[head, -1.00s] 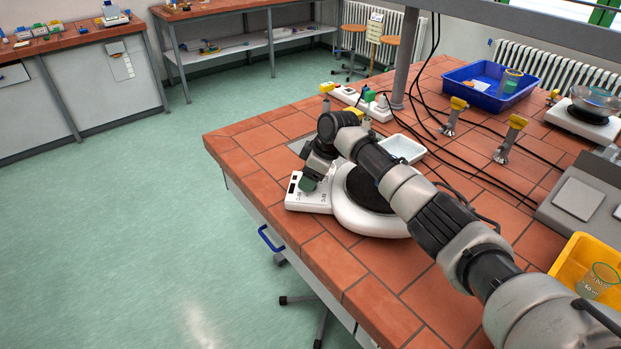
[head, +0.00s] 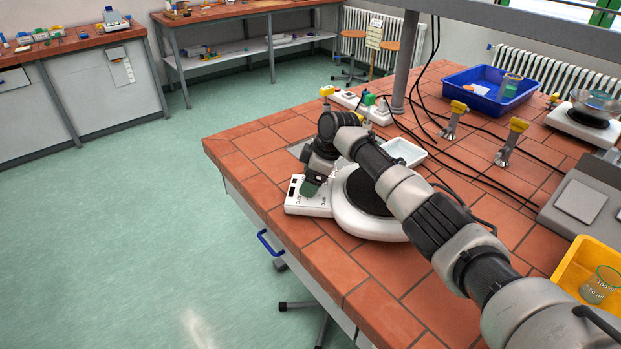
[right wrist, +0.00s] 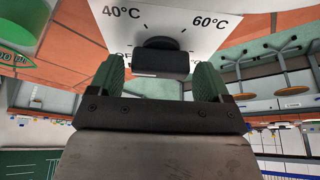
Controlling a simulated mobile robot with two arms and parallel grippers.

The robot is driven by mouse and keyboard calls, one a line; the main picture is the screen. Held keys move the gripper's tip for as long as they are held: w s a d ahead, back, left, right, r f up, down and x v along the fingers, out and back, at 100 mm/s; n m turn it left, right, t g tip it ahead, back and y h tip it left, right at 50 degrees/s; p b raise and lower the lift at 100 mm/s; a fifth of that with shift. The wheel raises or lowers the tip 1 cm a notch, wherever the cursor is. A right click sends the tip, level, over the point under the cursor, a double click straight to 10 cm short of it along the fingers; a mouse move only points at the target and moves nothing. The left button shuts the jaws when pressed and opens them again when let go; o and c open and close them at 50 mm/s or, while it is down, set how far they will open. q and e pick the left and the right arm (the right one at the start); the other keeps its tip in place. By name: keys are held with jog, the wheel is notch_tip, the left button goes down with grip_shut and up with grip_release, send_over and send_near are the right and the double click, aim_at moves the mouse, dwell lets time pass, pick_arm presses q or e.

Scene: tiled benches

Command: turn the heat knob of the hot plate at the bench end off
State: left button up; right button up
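The hot plate (head: 368,222) is white with a round dark top and stands at the bench end. Its control panel (head: 307,203) faces the left corner. In the right wrist view the black heat knob (right wrist: 162,60) sits on a white dial (right wrist: 165,18) marked 40°C and 60°C; other marks are partly hidden. My right gripper (head: 311,187) is over the panel. In the right wrist view its green fingertips (right wrist: 161,72) stand open on either side of the knob, with narrow gaps visible. The knob's pointer cannot be made out. My left gripper is not in view.
A white tray (head: 405,151) lies behind the hot plate. A power strip (head: 362,104), cables and yellow-topped gas taps (head: 508,143) are farther back. A yellow crate (head: 571,268) with a beaker is at right. The bench's front left corner is clear.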

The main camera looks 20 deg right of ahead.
jog(key=shift+o, duration=0.5)
jog(key=b+v, duration=0.1)
jog(key=v, duration=0.9)
jog(key=shift+d+r, duration=0.2)
jog(key=shift+r, duration=0.15)
jog(key=shift+s, duration=0.1)
